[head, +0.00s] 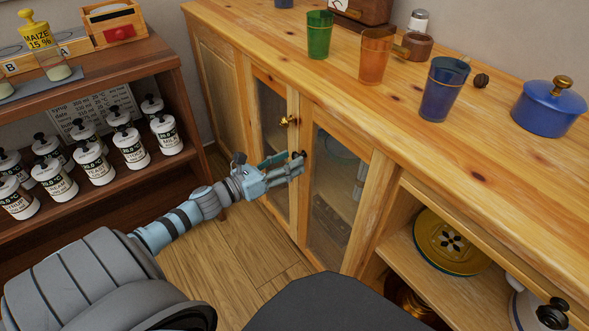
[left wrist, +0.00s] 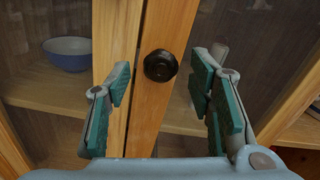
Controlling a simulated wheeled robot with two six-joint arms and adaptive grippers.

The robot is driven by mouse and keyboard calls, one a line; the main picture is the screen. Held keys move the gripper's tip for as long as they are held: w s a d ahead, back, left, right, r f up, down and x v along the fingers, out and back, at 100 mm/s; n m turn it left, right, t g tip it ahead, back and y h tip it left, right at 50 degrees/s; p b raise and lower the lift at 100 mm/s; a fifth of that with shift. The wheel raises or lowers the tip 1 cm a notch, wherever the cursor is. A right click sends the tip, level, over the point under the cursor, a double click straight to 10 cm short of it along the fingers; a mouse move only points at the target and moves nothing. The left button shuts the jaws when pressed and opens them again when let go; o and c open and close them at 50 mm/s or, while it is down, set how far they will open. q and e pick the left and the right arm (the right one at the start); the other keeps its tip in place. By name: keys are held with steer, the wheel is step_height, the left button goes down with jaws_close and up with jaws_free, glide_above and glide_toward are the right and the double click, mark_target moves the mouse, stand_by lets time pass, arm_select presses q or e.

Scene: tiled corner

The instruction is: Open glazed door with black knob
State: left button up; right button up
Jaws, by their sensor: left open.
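The glazed door with the black knob (head: 334,190) is the right one of two glazed doors in the wooden cabinet, and it looks shut. Its round black knob (left wrist: 160,66) shows in the left wrist view, on the door's left stile. My left gripper (head: 292,163) is at the knob in the head view, where its fingers partly hide it. In the left wrist view my left gripper (left wrist: 163,95) is open, with one green-padded finger on each side of the knob and a gap to both. My right gripper is not in view.
The neighbouring glazed door has a brass knob (head: 288,121). Glasses, a blue pot (head: 549,106) and small jars stand on the cabinet top. A shelf rack (head: 150,68) with labelled bottles stands at left. Wooden floor (head: 245,250) is clear before the doors.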

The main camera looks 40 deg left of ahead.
arm_select(q)
steer(key=shift+x, duration=1.25)
steer(key=shift+c, duration=0.4)
jaws_close()
